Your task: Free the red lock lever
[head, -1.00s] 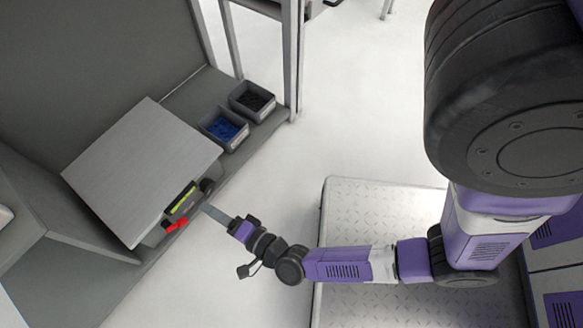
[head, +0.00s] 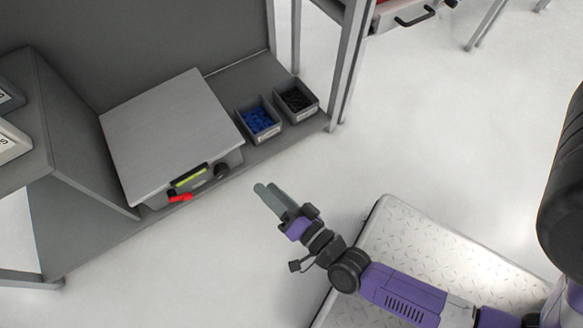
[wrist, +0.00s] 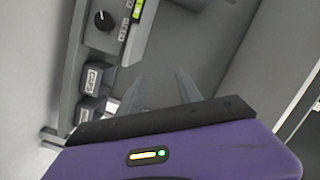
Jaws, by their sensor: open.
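The red lock lever (head: 180,197) is on the front face of a grey box unit (head: 160,130) in the head view, below a lit green display (head: 190,178) and left of a black knob (head: 221,171). My gripper (head: 265,190) is open and empty over the floor, in front of and to the right of the box, clear of the lever. In the wrist view my gripper's two fingers (wrist: 160,86) are apart with nothing between them. That view shows the knob (wrist: 103,20) and part of the display (wrist: 137,10); I cannot see the lever there.
A bin of blue parts (head: 258,121) and a bin of black parts (head: 296,100) stand right of the box on the grey bench (head: 90,240). A side panel stands left of the box. A frame post (head: 350,65) rises at the bench's right end.

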